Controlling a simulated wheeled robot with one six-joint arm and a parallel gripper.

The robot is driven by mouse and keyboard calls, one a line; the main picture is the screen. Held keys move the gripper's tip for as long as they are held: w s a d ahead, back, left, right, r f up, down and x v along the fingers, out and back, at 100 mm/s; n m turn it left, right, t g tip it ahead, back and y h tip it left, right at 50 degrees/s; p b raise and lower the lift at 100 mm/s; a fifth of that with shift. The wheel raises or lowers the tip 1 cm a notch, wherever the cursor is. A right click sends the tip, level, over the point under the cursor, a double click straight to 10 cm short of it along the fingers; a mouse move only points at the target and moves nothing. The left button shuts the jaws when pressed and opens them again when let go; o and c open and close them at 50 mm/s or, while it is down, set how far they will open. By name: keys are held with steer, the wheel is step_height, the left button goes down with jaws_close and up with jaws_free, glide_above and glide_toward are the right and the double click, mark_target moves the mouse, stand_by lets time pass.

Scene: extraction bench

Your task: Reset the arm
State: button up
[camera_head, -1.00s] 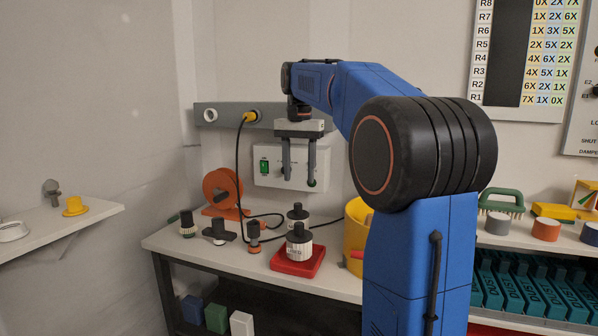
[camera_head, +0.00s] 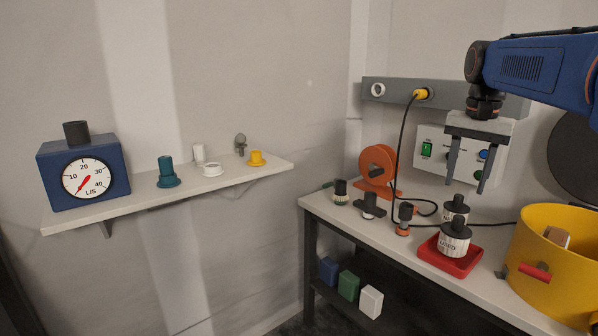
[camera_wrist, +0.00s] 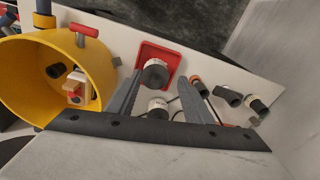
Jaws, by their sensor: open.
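My gripper (camera_head: 467,166) is open and empty in the head view, pointing down above the bench in front of the white control panel (camera_head: 432,150). Its two dark fingers are apart. In the wrist view my gripper (camera_wrist: 155,97) shows both fingers spread, with two black-capped bottles seen between and beyond them. A bottle labelled USED (camera_head: 454,243) stands in a red tray (camera_head: 432,257), below the fingers. A second bottle (camera_head: 455,208) stands just behind it. The fingers touch neither bottle.
A yellow bucket (camera_head: 541,276) holding some items stands at the right of the bench (camera_head: 330,209). An orange cable reel (camera_head: 374,165) and small fittings stand left. A wall shelf (camera_head: 110,211) carries a blue gauge box (camera_head: 65,160) and several adapters. A black cable hangs from the yellow plug (camera_head: 421,94).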

steer(key=s+a+f+n+t, duration=0.2)
steer(key=s+a+f+n, duration=0.2)
steer(key=s+f, duration=0.7)
steer(key=s+a+f+n+t, duration=0.1)
steer(key=s+a+f+n, duration=0.3)
steer(key=s+a+f, duration=0.3)
steer(key=s+f, duration=0.5)
steer(key=s, duration=0.1)
steer(key=shift+s+f+t, duration=0.25)
steer(key=shift+s+t, duration=0.05)
steer(key=shift+t, duration=0.1)
